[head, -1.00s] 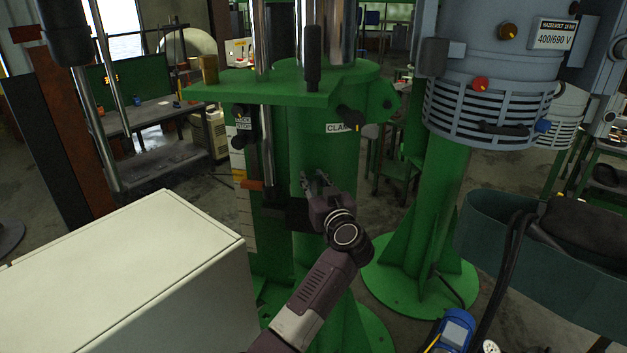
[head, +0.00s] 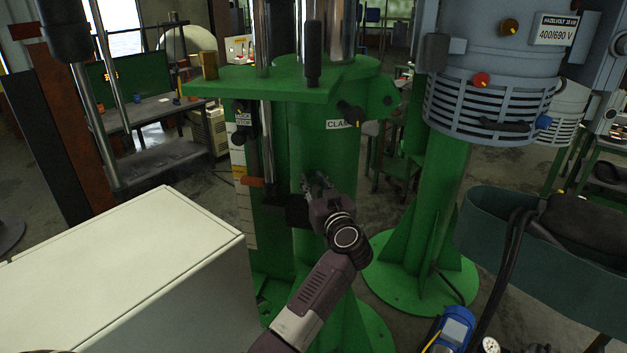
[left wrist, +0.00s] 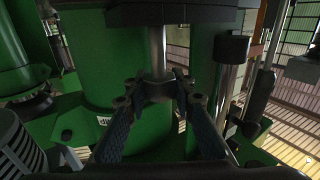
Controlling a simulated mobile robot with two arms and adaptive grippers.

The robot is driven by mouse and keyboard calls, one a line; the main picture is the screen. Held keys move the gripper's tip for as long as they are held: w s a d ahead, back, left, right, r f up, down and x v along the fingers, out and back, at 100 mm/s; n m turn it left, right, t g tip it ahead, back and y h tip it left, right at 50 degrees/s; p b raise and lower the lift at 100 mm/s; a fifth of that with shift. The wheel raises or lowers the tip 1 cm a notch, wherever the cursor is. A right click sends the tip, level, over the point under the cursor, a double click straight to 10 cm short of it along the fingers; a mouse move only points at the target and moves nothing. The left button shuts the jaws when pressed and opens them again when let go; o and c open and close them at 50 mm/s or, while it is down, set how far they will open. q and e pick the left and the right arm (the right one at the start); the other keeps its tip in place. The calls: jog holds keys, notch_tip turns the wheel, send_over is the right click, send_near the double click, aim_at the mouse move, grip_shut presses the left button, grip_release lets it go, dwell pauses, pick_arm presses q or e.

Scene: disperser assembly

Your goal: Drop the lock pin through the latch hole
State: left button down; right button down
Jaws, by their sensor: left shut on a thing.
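My left gripper (head: 318,185) is in front of the green column (head: 332,150), at mid height. It is shut on a small grey metal piece (left wrist: 158,88), seen between the fingertips in the left wrist view. I cannot tell whether this piece is the lock pin. A bright metal rod (left wrist: 157,45) shows directly beyond the fingertips. A green lug (head: 387,103) with a dark round spot sticks out at the column's right. I cannot tell whether that spot is the latch hole. A black knob (head: 352,115) sits beside the lug, above the partly readable label (head: 340,124). My right gripper is out of view.
A black upright handle (head: 313,55) stands at the green top plate (head: 265,88). A dark block (head: 298,211) is close left of my gripper. A pale cabinet (head: 120,265) fills the lower left. A grey motor (head: 490,100) on a green stand is at right.

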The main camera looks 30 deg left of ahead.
pick_arm(q)
jog(key=shift+f, duration=0.2)
jog(key=shift+f, duration=0.35)
jog(key=shift+f+b, duration=0.5)
jog(key=shift+f, duration=1.35)
jog(key=c, duration=1.5)
grip_release()
jog(key=shift+c, duration=0.2)
